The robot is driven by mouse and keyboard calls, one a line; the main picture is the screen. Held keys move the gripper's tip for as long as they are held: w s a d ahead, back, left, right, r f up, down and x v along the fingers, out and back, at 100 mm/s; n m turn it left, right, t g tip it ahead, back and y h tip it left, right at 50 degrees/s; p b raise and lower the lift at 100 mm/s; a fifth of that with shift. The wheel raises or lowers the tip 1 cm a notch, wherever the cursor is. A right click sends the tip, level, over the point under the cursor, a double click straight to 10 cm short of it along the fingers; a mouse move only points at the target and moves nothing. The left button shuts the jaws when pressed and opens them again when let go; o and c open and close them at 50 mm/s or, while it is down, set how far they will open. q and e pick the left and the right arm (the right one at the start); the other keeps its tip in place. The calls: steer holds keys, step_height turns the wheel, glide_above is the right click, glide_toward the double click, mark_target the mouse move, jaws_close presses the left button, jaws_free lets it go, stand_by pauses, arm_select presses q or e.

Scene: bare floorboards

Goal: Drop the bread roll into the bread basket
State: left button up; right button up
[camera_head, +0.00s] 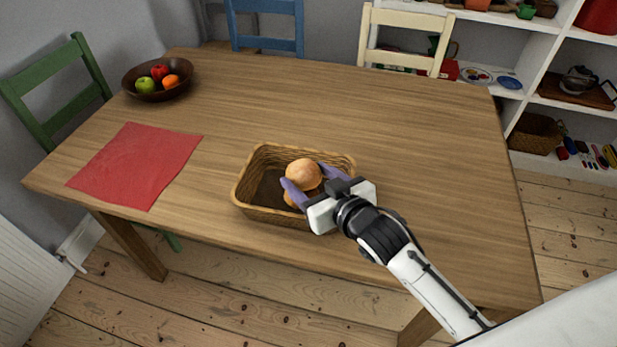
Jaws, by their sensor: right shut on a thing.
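A round golden-brown bread roll (303,173) is between the purple fingers of my right gripper (309,184), which is shut on it. The gripper holds the roll over the right part of the wicker bread basket (243,187). Another brown piece, probably a second roll (291,200), shows just below, partly hidden by the gripper fingers. The left part of the basket's dark floor is bare. The basket stands on the wooden table near its front edge. My left gripper is not in view.
A red cloth (136,165) lies flat on the table's left side. A dark bowl (163,91) of fruit stands at the back left. Green (58,95), blue (265,22) and cream (407,40) chairs stand around the table. The table's middle and right are clear.

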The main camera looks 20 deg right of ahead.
steer(key=shift+f, duration=0.15)
steer(key=o, duration=1.1)
